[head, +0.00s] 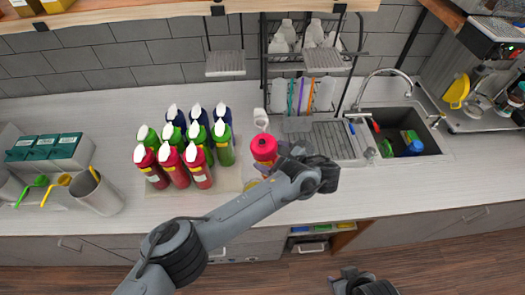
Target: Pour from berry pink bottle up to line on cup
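A berry pink bottle (264,147) is over the counter right of the bottle group. Its base end faces up, no white spout shows at its top, and it looks tipped over. My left gripper (284,160) is at its right side and appears shut on it; the fingers are mostly hidden by my own wrist. White cups (260,118) are just behind the bottle. Any cup under the bottle, its line and its fill level are hidden. My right gripper (365,284) is low at the bottom edge, away from the counter; its fingers do not show clearly.
Several pink, green (222,148) and blue bottles stand in rows left of the held bottle. A drying rack (320,138) and sink (405,135) are to the right. A grey container (95,193) with utensils is at left. The front counter strip is clear.

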